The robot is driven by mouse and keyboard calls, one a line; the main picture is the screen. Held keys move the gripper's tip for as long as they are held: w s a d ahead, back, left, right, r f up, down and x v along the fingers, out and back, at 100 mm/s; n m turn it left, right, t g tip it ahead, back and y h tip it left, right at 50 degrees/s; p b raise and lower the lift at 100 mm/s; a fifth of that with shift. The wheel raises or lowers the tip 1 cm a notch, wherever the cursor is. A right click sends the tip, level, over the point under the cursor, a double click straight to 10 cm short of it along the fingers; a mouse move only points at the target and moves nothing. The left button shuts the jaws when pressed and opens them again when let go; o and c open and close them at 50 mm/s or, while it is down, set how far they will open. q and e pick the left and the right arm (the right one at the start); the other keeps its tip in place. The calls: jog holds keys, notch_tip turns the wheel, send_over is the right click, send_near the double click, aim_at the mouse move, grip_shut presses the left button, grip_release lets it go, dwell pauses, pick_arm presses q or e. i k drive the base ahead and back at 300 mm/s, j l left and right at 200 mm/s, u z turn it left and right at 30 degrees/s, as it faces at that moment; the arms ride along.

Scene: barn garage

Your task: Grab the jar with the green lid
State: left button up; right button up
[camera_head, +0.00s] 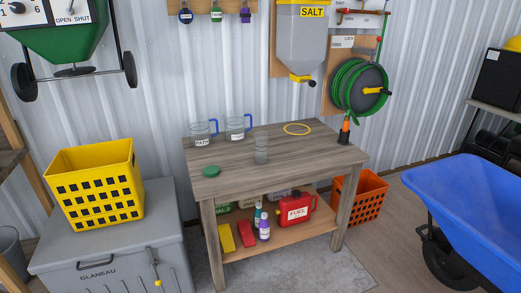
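A round green lid (211,171) lies flat on the wooden table (285,160), near its front left corner. A clear glass jar or tumbler (261,152) stands upright near the middle of the table, apart from the green lid; I see no lid on it. Two clear labelled jugs with blue handles, the left one (201,138) and the right one (235,132), stand at the back left. A yellow ring (297,129) lies at the back right. I see no jar wearing a green lid on the tabletop. Neither of my grippers is in view.
The lower shelf holds a red can (295,208), bottles (264,229) and boxes. A grey chest (115,255) with a yellow crate (98,185) stands left. An orange crate (366,196) and blue wheelbarrow (470,205) stand right. The table's right front is clear.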

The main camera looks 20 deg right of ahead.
aim_at(260, 137)
jog(key=i+l, duration=0.65)
jog(key=l, duration=0.25)
